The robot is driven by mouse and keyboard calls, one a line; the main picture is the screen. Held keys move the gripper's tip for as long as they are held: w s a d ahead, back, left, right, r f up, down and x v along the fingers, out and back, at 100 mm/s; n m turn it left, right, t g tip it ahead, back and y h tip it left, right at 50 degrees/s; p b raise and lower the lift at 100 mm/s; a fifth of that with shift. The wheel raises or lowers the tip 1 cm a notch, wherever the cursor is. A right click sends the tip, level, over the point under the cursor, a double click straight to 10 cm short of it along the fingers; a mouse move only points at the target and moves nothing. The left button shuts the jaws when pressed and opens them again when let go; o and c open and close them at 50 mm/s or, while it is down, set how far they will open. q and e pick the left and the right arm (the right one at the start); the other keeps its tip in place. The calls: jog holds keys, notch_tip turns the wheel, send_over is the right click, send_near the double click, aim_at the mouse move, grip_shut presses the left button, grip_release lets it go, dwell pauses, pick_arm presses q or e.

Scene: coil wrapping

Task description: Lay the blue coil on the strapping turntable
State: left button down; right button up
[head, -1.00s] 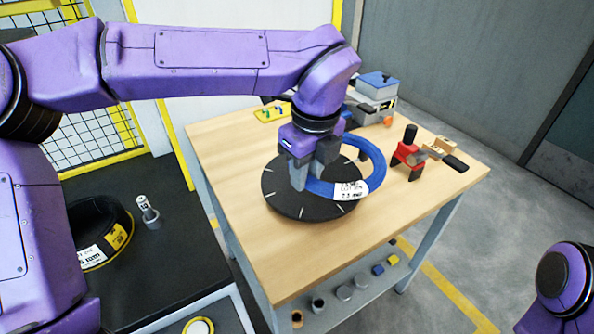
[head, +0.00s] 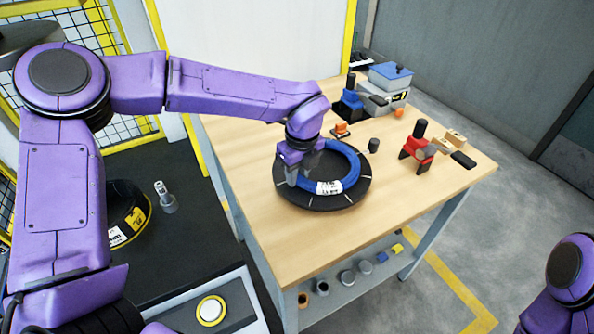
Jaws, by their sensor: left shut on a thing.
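The blue coil (head: 351,178), with a white printed label, lies flat or nearly flat over the black round turntable (head: 322,203) on the wooden table. Whether it fully touches the disc is hard to tell. My left gripper (head: 291,181) points down at the coil's left side and is shut on it; the arm hides part of the ring there. My right arm shows only at the lower right edge, and its gripper is out of the picture.
On the table (head: 260,240) stand a red tool (head: 417,150), a blue-topped grey box (head: 389,82) and a small dark cylinder (head: 374,145). A black coil (head: 125,215) lies on the dark surface at left. The table's front is clear.

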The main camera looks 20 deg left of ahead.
pick_arm(q)
jog(key=shift+f, duration=0.1)
jog(key=c, duration=0.9)
grip_release()
jog(key=r, duration=0.4)
jog(key=d+r, duration=0.1)
jog(key=r, duration=0.3)
jog(key=r+b, duration=0.1)
jog(key=r, duration=0.3)
jog(key=shift+s+d+r, duration=0.1)
jog(key=shift+s+d, duration=0.05)
jog(key=shift+s, duration=0.2)
